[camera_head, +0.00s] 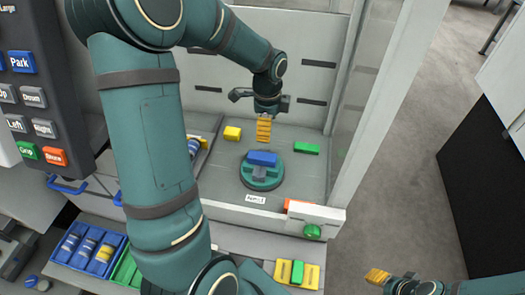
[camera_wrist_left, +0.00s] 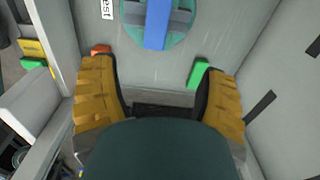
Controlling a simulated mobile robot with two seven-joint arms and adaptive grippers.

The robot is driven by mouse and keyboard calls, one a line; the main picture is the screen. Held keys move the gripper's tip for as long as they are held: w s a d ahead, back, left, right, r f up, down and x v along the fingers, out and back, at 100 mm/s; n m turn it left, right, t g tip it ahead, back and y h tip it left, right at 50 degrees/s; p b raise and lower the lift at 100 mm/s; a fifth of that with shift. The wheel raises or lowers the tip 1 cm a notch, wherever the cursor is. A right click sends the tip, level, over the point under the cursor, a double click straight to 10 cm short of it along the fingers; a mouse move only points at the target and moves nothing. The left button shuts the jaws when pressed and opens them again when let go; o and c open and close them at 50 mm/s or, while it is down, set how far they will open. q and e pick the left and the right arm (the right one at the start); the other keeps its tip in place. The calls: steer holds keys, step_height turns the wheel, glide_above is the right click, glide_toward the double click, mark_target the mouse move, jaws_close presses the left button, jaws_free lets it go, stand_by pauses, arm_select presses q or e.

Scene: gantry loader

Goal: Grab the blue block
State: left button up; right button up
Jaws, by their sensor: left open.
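The blue block (camera_head: 262,158) lies on top of a round teal fixture (camera_head: 262,182) inside the gantry bay. My left gripper (camera_head: 263,142) hangs behind and above it with its orange fingers pointing down. In the left wrist view the blue block (camera_wrist_left: 157,24) is at the top centre, beyond the open fingers of the left gripper (camera_wrist_left: 158,72). Nothing is between those fingers, and they do not touch the block. My right gripper (camera_head: 377,277) is at the bottom right over the floor, seen edge-on, so its opening is unclear.
In the bay, a yellow block (camera_head: 232,133) lies to the left and a green block (camera_head: 306,148) to the right. A white front ledge (camera_head: 315,212) and the bay walls bound the space. A control pendant (camera_head: 38,85) is at the left. Blue bins (camera_head: 88,248) stand at lower left.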

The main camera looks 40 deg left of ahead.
mark_target(266, 157)
arm_select(q)
step_height(266, 157, down, 8)
steer(key=shift+s+f+b, duration=0.15)
steer(key=shift+b, duration=0.3)
steer(key=shift+s+d+f+b, duration=0.15)
steer(key=shift+f+b, duration=0.15)
steer(key=shift+f, duration=2.4)
jaws_close()
